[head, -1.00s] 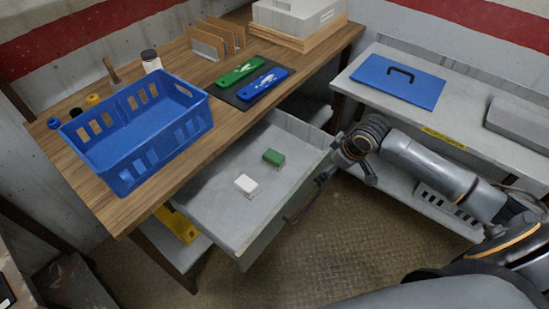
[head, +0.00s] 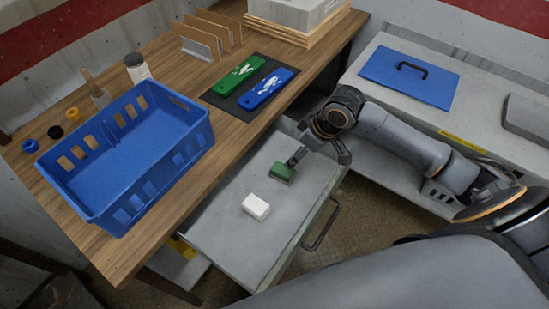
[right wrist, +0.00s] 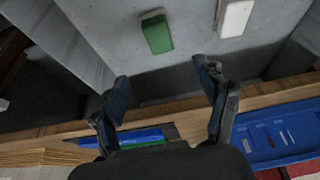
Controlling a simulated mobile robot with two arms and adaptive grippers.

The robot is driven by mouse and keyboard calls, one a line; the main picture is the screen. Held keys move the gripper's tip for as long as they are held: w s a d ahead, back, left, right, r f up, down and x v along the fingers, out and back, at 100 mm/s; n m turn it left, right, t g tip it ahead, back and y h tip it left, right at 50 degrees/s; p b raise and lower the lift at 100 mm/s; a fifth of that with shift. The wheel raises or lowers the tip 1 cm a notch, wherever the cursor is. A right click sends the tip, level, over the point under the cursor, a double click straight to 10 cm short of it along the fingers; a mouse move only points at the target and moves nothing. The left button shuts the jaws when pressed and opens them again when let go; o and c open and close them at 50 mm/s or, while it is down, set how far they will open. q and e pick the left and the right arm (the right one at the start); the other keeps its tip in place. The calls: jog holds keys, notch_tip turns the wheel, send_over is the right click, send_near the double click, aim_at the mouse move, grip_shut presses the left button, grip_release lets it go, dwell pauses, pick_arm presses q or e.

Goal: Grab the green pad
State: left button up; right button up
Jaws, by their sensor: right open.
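The green pad (head: 282,172) is a small green block in the open grey drawer (head: 222,222). It also shows near the top of the right wrist view (right wrist: 157,33), ahead of my fingers. My right gripper (head: 319,157) is over the far right part of the drawer, close to the pad. Its two fingers are spread and empty in the right wrist view (right wrist: 163,75), and the pad is not between them. In the head view one finger partly overlaps the pad's far side. My left gripper is in neither view.
A white block (head: 256,206) lies in the drawer near the pad. The wooden table (head: 215,150) above carries a blue basket (head: 127,150) and green and blue items (head: 240,73) on a dark mat. A grey side bench (head: 470,115) with a blue lidded panel (head: 408,78) stands right.

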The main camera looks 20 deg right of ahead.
jog(key=w+f, duration=0.1)
jog(key=f, duration=0.1)
send_over(284, 169)
jog(key=s, duration=0.1)
jog(key=f, duration=0.5)
jog(key=shift+s+d, duration=0.1)
jog(key=shift+d, duration=0.1)
jog(key=shift+w+f, duration=0.2)
jog(key=shift+f, duration=0.1)
jog(key=x, duration=0.4)
jog(key=shift+s+d+f, duration=0.1)
jog(key=shift+s+f, duration=0.15)
jog(key=shift+f, duration=0.25)
jog(key=shift+w+f, duration=0.1)
jog(key=shift+f, duration=0.15)
jog(key=shift+c, duration=0.2)
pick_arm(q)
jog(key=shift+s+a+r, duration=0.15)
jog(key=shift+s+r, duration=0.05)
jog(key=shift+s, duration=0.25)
pick_arm(e)
jog(key=c, duration=1.2)
